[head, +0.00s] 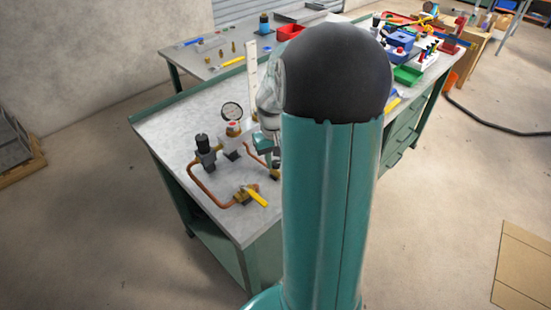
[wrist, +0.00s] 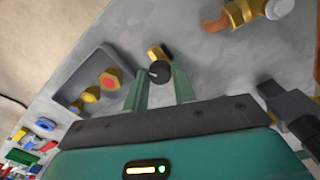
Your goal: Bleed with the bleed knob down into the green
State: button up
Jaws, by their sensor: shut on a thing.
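In the wrist view, a small black knob (wrist: 159,71) on a brass fitting (wrist: 154,51) sits between the two green fingers of my gripper (wrist: 161,78). My gripper is shut on this knob, which I take for the bleed knob. In the head view, my arm covers most of my gripper and the knob. A round white-faced pressure gauge (head: 232,111) stands upright on the bench's pipework. Its needle and any green band are too small to read.
The grey bench (head: 165,122) carries a black-topped regulator (head: 204,146), a copper pipe (head: 205,192) and a yellow-handled valve (head: 256,197). In the wrist view, a grey tray (wrist: 75,97) holds brass fittings beside my gripper. A second bench with tools (head: 215,60) stands behind.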

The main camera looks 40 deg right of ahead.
aim_at(273, 162)
jog(key=m, duration=0.6)
jog(key=shift+w+m, duration=0.1)
jog(key=shift+m, duration=0.2)
dwell(0.4)
jog(key=o, duration=1)
jog(key=shift+r, duration=0.15)
jog(key=r, duration=1.3)
jog(key=shift+w+a+r, duration=0.15)
jog(key=shift+w+r, duration=0.05)
jog(key=shift+r, duration=0.1)
